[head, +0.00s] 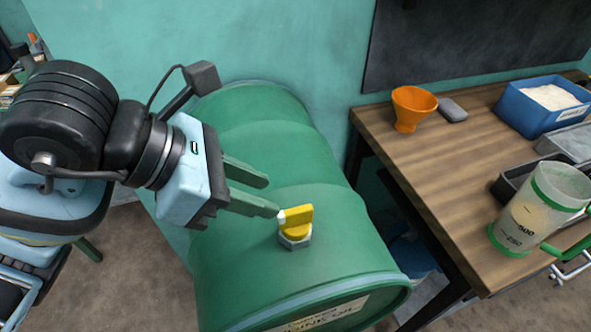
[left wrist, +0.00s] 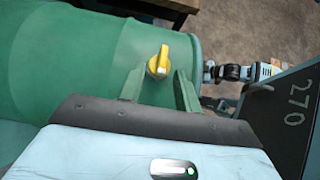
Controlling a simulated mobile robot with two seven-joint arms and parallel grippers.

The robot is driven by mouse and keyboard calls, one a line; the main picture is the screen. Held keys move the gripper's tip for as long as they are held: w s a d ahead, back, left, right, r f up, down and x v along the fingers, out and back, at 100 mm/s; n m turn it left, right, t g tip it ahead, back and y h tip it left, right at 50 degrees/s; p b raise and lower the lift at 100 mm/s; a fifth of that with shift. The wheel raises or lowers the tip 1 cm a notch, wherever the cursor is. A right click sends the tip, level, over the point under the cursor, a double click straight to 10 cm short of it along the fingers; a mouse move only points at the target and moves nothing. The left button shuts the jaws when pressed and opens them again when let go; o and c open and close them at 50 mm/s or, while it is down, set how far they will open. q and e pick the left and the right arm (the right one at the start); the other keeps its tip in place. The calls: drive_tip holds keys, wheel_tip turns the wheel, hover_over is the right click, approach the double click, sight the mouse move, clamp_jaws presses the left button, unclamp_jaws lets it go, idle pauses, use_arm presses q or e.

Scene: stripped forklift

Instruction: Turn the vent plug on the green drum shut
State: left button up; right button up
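The green drum (head: 250,130) lies on its side, with its labelled end toward the lower right in the head view. The vent plug (head: 299,222) on its upper side has a yellow handle with a white tip on a grey hex base. The handle lies roughly across the drum's length, its white tip toward my left gripper (head: 272,196). That gripper is open and empty, its green fingers low over the drum. In the left wrist view, the plug (left wrist: 159,62) stands just beyond the fingertips, between their lines. Whether a finger touches it is unclear.
A wooden bench (head: 440,145) stands right of the drum. It holds an orange funnel (head: 413,107), a blue bin (head: 540,110) of white material and a clear measuring jug (head: 537,208). A teal wall (head: 290,40) is behind. The drum's top around the plug is clear.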

sight(295, 210)
use_arm(q)
drive_tip(key=x, duration=0.7)
drive_tip(key=shift+s+d+f, duration=0.1)
drive_tip(key=shift+s+d, duration=0.1)
drive_tip(key=shift+s, duration=0.05)
use_arm(e)
drive_tip(key=shift+s+f, duration=0.25)
drive_tip(key=shift+s, duration=0.4)
drive_tip(key=shift+s+f, duration=0.25)
drive_tip(key=shift+s, duration=0.35)
use_arm(q)
drive_tip(key=shift+c, duration=0.4)
clamp_jaws()
